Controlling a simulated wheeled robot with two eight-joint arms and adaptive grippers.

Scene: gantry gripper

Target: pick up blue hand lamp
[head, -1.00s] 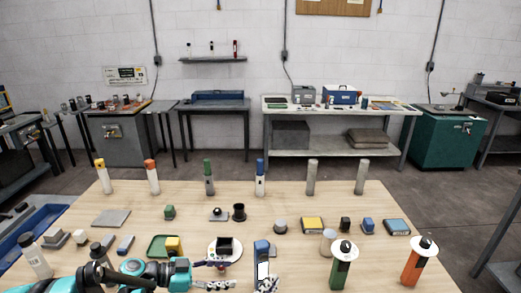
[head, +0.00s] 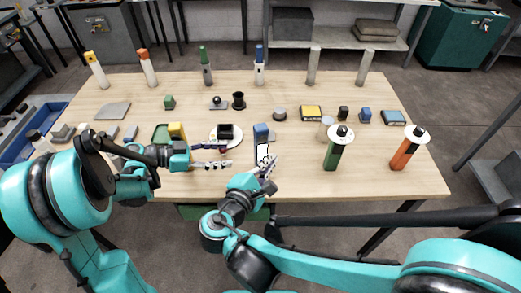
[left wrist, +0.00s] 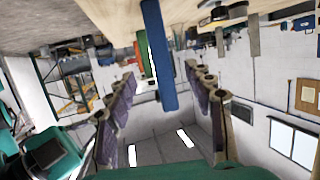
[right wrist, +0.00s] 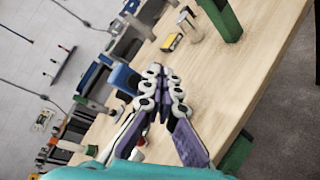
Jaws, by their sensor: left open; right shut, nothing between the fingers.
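The blue hand lamp (head: 261,133) stands upright near the table's front edge, with a blue top and a white front panel. My left gripper (head: 226,155) is open just left of it, its fingers pointing right toward it. In the left wrist view the blue lamp (left wrist: 160,65) appears upside down between the open fingers, which do not grip it. My right gripper (head: 269,162) is shut and empty close in front of the lamp, partly covering its lower part. In the right wrist view the lamp's blue part (right wrist: 123,78) shows left of the shut fingertips (right wrist: 163,76).
A white plate (head: 213,139) with a black block sits behind my left gripper. A green lamp (head: 332,150) and an orange lamp (head: 406,150) stand to the right. A pale cylinder (head: 326,127) stands nearby. The table's front right (head: 370,180) is clear.

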